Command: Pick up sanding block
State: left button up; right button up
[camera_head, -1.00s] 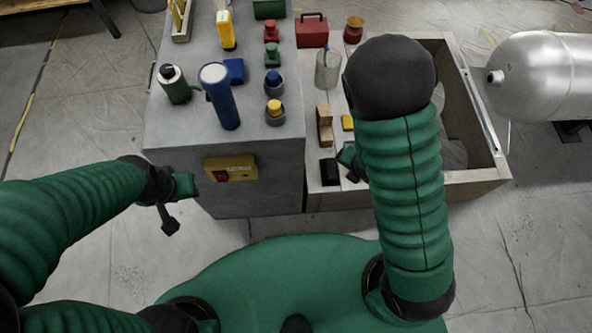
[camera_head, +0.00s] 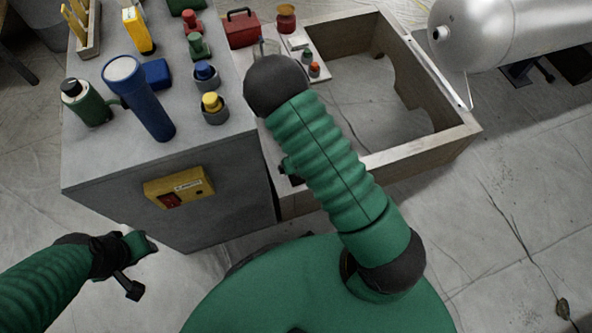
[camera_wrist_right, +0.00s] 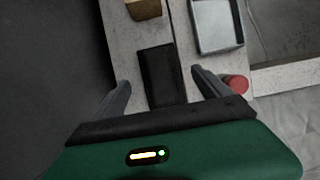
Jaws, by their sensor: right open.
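In the right wrist view a flat black block (camera_wrist_right: 160,72), which looks like the sanding block, lies on a pale board. My right gripper (camera_wrist_right: 161,84) is open, with one finger on each side of the block's near part and a gap to each finger. The block is not held. In the head view my right forearm hides most of this gripper and the block. My left gripper (camera_head: 141,266) is at the lower left, off the grey cabinet, its fingers apart and empty.
The grey cabinet (camera_head: 225,222) carries a blue flashlight (camera_head: 139,98), a green canister (camera_head: 88,102) and coloured knobs. A wooden-walled box (camera_head: 420,150) stands right of it. In the wrist view, a tan block (camera_wrist_right: 143,8), metal tray (camera_wrist_right: 216,27) and red round piece (camera_wrist_right: 237,84) are near.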

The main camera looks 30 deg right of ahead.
jog(key=b+x, duration=0.1)
jog(key=x, duration=0.2)
jog(key=shift+f, duration=0.15)
pick_arm(q)
jog(key=shift+s+x, duration=0.25)
jog(key=shift+x, duration=0.75)
jog(key=shift+f, duration=0.1)
pick_arm(e)
jog(key=shift+c, duration=0.2)
jog(key=c, duration=1.7)
jog(key=shift+c, duration=0.2)
jog(key=shift+r, duration=0.25)
